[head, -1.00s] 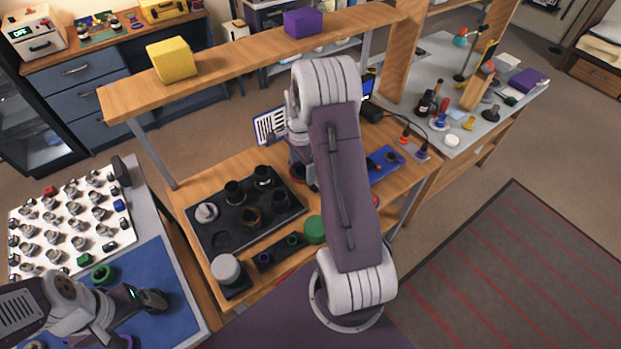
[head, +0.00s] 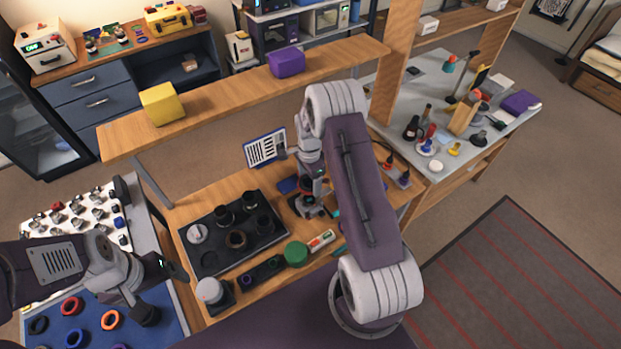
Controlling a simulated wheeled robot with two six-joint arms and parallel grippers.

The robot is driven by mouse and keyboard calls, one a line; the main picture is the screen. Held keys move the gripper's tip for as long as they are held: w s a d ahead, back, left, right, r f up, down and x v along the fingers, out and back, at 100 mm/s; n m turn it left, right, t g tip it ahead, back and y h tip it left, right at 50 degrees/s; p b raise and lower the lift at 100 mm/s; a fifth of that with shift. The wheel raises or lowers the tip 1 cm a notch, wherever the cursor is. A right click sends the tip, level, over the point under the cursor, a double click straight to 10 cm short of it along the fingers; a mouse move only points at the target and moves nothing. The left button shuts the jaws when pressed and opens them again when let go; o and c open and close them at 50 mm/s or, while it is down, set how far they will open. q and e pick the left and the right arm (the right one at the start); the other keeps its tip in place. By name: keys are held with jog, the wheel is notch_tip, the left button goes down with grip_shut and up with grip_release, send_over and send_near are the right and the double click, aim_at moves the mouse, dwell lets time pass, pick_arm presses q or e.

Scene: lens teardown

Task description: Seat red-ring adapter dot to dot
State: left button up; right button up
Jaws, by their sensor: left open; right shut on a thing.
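My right gripper (head: 309,200) points down over the wooden bench, right of the black tray. It is shut on a small dark piece with a red band (head: 307,183), mostly hidden by the gripper; I cannot tell for sure that it is the red-ring adapter, and no dots can be made out. My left gripper (head: 160,290) is open and empty above the right part of the blue mat (head: 175,322). A red ring (head: 72,306) lies on that mat, left of my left gripper.
The black tray (head: 210,262) holds several dark lens parts and a silver-white one. A green round part (head: 295,254) and a white-topped cylinder (head: 209,290) stand along the bench front. A shelf (head: 230,92) with yellow and purple boxes spans above.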

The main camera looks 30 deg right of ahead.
aim_at(309, 185)
jog(key=shift+d+f, duration=0.1)
jog(key=shift+f, duration=0.45)
jog(key=f+b, duration=0.3)
jog(key=shift+a+f, duration=0.25)
jog(key=shift+f, duration=0.1)
jog(key=shift+f+b, duration=0.25)
jog(key=shift+b, duration=0.1)
jog(key=shift+d+f, duration=0.1)
jog(key=shift+d, duration=0.05)
jog(key=shift+f, duration=0.1)
jog(key=shift+f, duration=0.15)
dwell(0.4)
